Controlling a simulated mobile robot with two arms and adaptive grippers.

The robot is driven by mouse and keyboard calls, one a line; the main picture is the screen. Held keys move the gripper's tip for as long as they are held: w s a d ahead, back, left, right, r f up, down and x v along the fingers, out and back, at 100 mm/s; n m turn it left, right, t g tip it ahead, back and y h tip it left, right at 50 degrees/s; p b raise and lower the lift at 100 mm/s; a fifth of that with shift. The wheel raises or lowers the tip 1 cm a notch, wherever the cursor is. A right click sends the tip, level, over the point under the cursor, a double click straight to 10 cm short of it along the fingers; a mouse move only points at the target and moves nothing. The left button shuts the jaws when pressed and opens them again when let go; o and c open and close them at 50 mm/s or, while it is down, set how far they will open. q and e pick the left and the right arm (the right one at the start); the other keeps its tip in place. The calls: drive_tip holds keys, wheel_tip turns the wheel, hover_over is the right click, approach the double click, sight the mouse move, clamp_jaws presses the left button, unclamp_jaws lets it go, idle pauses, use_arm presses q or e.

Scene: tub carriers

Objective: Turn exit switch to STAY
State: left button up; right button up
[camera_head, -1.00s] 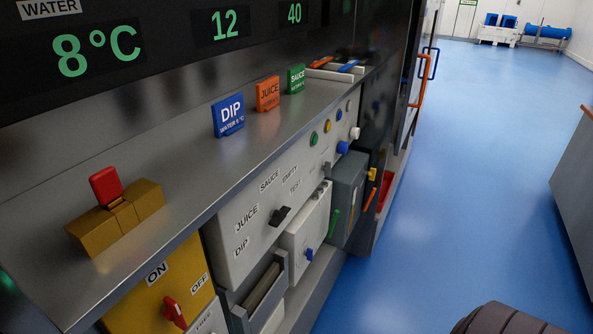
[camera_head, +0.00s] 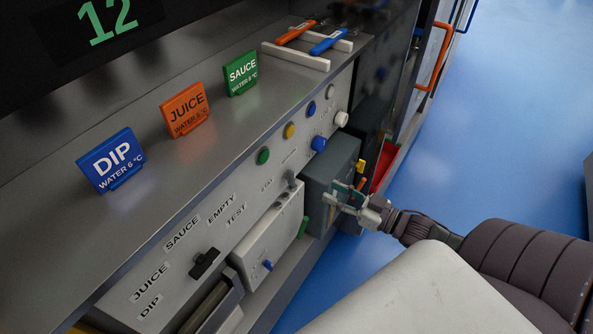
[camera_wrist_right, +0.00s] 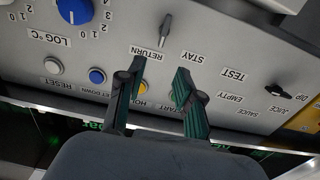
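The exit switch is a small grey lever (camera_wrist_right: 165,29) between the RETURN label (camera_wrist_right: 148,53) and the STAY label (camera_wrist_right: 188,56) in the upside-down right wrist view. Its narrow end points toward the labels, slightly to the RETURN side. In the head view the switch (camera_head: 291,179) is small on the panel's lower edge, and its setting is too small to read. My right gripper (camera_head: 345,196) is open and empty, to the right of the switch in the head view. Its two fingers (camera_wrist_right: 160,74) are spread toward the panel, apart from the lever. My left gripper is out of view.
A black selector knob (camera_head: 204,263) sits left on the same panel (camera_head: 246,202). Blue floor is clear at right.

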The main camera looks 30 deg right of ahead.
sight(290, 177)
drive_tip(key=p+x, duration=0.1)
drive_tip(key=x, duration=1.1)
clamp_jaws()
